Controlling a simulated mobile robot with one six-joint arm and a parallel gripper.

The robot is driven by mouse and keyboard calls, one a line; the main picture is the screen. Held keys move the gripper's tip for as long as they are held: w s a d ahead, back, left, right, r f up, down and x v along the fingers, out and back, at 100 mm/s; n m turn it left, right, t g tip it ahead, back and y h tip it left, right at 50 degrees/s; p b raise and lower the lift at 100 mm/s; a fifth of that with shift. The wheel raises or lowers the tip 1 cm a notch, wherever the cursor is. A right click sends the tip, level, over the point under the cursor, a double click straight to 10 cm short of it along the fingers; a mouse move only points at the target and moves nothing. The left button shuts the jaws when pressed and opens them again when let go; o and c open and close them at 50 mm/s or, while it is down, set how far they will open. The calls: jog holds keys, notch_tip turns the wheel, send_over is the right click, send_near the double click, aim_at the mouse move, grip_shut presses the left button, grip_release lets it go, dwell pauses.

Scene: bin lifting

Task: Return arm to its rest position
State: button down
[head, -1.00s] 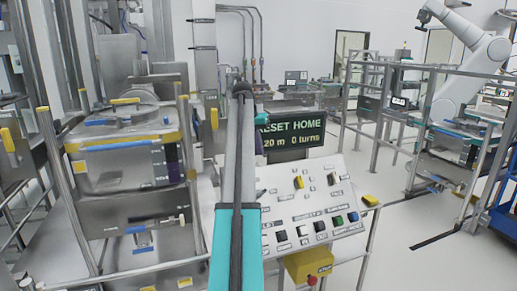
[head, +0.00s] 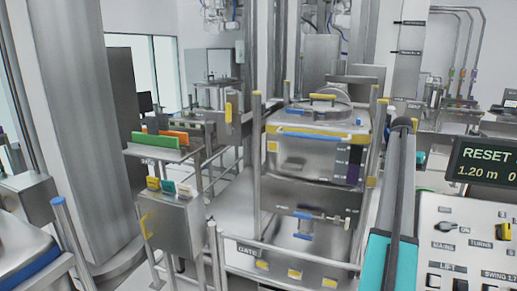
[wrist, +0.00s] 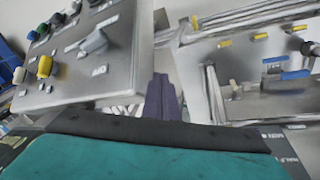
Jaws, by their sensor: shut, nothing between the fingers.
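My arm stretches away from me at the right of the head view, a grey link (head: 397,190) with a teal sleeve (head: 377,262). My gripper is hidden behind the arm there. In the wrist view my gripper (wrist: 163,84) shows as dark purple fingers close together, shut and empty. It points past the edge of a grey control panel (wrist: 85,60) with knobs and switches. I cannot tell how far the fingers are from the panel.
A small switch box (head: 180,230) and a thick column (head: 85,120) are further left.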

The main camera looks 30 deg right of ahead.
jog(key=w+a+f+n+g+y+b, duration=0.1)
jog(key=w+a+f+n, duration=0.1)
jog(key=w+a+f, duration=0.8)
jog(key=w+a+f+n+y, duration=0.1)
jog(key=w+a+f, duration=0.4)
jog(key=a+f, duration=0.65)
jog(key=w+a+f+n+g+b, duration=0.15)
jog(key=a+f+n, duration=0.25)
jog(key=a+f, duration=1.9)
jog(key=s+a+f+n+g+b, duration=0.1)
jog(key=s+a+f+n, duration=0.1)
jog(key=s+a+f, duration=0.6)
jog(key=s+a+f+n+g+b, duration=0.15)
jog(key=s+a+f, duration=0.35)
jog(key=a+f, duration=0.6)
jog(key=s+a+f+n, duration=0.2)
jog(key=s+a, duration=0.5)
jog(key=s, duration=0.3)
jog(key=s+a+f+n+t, duration=0.1)
jog(key=s+a+f+n, duration=0.1)
jog(key=s+a, duration=0.4)
jog(key=s+n, duration=0.1)
jog(key=s, duration=0.3)
jog(key=shift+s+a+y, duration=0.3)
jog(key=shift+s+a, duration=0.1)
